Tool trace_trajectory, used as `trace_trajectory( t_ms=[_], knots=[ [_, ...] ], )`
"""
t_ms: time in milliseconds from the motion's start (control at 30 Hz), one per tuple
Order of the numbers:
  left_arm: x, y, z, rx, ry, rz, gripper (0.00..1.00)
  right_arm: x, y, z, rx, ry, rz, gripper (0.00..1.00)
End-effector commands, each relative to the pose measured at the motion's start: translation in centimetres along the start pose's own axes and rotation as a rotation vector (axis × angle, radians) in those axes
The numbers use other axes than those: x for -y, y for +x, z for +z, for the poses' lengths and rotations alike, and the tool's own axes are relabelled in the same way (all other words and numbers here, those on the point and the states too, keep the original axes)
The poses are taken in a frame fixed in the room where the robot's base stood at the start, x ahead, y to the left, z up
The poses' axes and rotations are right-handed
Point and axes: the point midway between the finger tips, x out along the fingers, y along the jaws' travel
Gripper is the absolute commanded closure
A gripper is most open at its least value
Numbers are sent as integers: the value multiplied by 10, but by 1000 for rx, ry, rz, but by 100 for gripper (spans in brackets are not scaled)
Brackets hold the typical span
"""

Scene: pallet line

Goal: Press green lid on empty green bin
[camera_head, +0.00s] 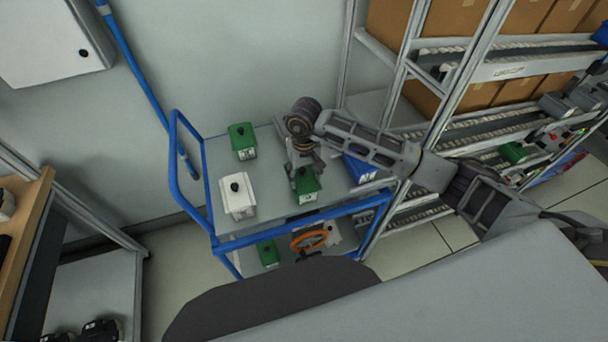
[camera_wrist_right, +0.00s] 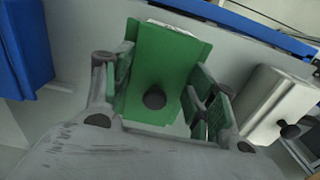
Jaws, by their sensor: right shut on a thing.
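A green lid (camera_wrist_right: 165,72) with a black knob (camera_wrist_right: 154,98) lies between the fingers of my right gripper (camera_wrist_right: 160,100), which is shut on it. In the head view this green lid (camera_head: 309,183) is over the front right of the cart top, with my right gripper (camera_head: 304,168) above it. A pale label shows just below it, seemingly on a bin under the lid; the bin is mostly hidden. I cannot tell whether the lid sits fully down. Another green-lidded bin (camera_head: 242,139) stands at the back left of the cart. My left gripper is not in view.
A white bin with a black knob (camera_head: 237,196) stands at the cart's front left, and a blue bin (camera_head: 359,169) at its right. The blue cart rail (camera_head: 290,220) runs along the front. Below are a green item (camera_head: 268,252) and an orange ring (camera_head: 310,239). Shelving stands right.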

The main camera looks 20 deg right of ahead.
Motion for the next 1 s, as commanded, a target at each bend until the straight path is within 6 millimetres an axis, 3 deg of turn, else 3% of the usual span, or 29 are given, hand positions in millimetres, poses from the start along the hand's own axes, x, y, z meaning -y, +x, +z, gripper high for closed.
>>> trace_trajectory(
  t_ms=[67,100,300,533,700,1000],
  knots=[
    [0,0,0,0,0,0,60,0,0,0,0,0,0,57],
    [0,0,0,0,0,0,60,0,0,0,0,0,0,41],
    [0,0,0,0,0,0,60,0,0,0,0,0,0,17],
    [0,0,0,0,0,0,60,0,0,0,0,0,0,17],
    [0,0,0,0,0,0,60,0,0,0,0,0,0,0],
    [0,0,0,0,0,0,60,0,0,0,0,0,0,0]
  ],
)
